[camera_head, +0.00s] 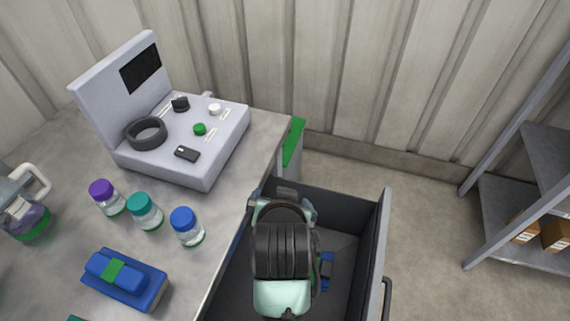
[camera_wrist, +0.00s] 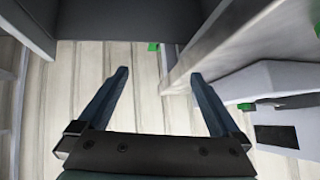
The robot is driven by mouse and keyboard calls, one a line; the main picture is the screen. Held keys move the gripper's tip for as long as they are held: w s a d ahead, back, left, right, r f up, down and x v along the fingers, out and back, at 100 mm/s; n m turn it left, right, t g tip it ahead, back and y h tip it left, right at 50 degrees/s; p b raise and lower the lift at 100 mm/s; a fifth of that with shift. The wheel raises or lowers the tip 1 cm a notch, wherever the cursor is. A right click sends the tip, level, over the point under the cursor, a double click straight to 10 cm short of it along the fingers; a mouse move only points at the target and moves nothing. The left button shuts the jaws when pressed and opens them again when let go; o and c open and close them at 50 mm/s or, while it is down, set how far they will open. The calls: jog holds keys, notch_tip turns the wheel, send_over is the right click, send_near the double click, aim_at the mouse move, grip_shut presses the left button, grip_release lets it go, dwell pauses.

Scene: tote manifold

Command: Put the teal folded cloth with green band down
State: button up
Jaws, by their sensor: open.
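No teal folded cloth with green band shows clearly in either view. A thin teal sliver (camera_head: 76,318) at the bottom edge of the head view is cut off, and I cannot tell what it is. In the head view my arm hangs over the open drawer (camera_head: 340,196) and hides my fingertips.
A small blue and dark thing (camera_head: 327,271) lies in the drawer, partly behind my arm. The worktop (camera_head: 60,150) holds a grey console (camera_head: 205,165), bottles with purple (camera_head: 101,189), teal (camera_head: 141,203) and blue (camera_head: 183,217) lids, and a jug (camera_head: 30,215). A shelf (camera_head: 520,215) stands right.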

jog(key=w+r+n+t, duration=0.15)
jog(key=r+t, duration=0.25)
jog(key=r, duration=0.9)
jog(key=w+r+m+t, duration=0.1)
jog(key=w+r+t, duration=0.25)
jog(key=r, duration=0.95)
jog(key=s+r+n+t, duration=0.1)
jog(key=s+r+t, duration=0.4)
jog(key=r, duration=0.7)
jog(key=s+r+n+t, duration=0.1)
jog(key=s+r+t, duration=0.4)
jog(key=s+r, duration=0.4)
notch_tip(320, 180, up, 4)
jog(key=shift+d+r+t, duration=0.25)
jog(key=shift+d+t, duration=0.1)
